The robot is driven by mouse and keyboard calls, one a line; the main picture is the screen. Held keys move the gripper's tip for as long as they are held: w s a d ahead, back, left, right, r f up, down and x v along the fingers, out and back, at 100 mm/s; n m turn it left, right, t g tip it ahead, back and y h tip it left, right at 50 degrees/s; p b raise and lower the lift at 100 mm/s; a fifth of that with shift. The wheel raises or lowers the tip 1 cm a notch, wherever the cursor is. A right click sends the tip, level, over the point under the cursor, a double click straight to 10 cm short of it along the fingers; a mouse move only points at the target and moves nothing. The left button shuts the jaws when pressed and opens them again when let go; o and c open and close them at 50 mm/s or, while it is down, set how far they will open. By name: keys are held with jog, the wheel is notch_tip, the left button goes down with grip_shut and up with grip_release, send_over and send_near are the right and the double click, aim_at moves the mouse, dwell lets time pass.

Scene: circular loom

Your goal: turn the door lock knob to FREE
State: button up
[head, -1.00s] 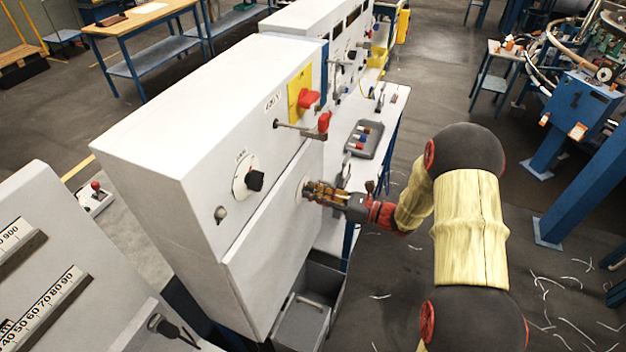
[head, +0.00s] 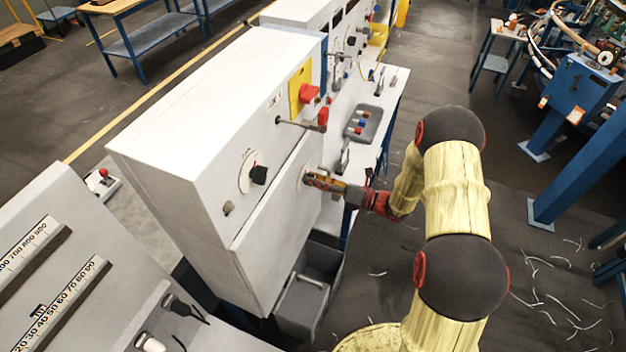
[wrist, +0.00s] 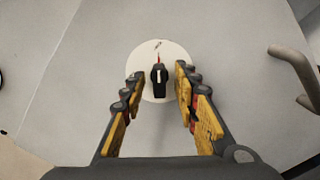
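The door lock knob (wrist: 159,77) is a small black knob with a pale stripe on a round white plate (wrist: 160,58). A red mark stands above it, pointing up in the wrist view. The lettering on the plate is too small to read. My gripper (wrist: 160,85) is open, with one yellow finger on each side of the knob; contact with it cannot be told. In the head view my gripper (head: 309,178) reaches the lower front panel from the right and largely hides the knob, with part of the white plate (head: 302,178) showing.
A second black knob (head: 258,175) sits on the upper panel. A red-ended lever (head: 322,119) and a red switch on a yellow plate (head: 300,88) stick out above my gripper. A curved grey handle (wrist: 296,72) is at right in the wrist view. A grey bin (head: 303,300) stands below.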

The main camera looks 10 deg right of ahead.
jog(key=v, duration=0.7)
jog(key=shift+p, duration=0.4)
jog(key=shift+c, duration=0.2)
dwell(0.9)
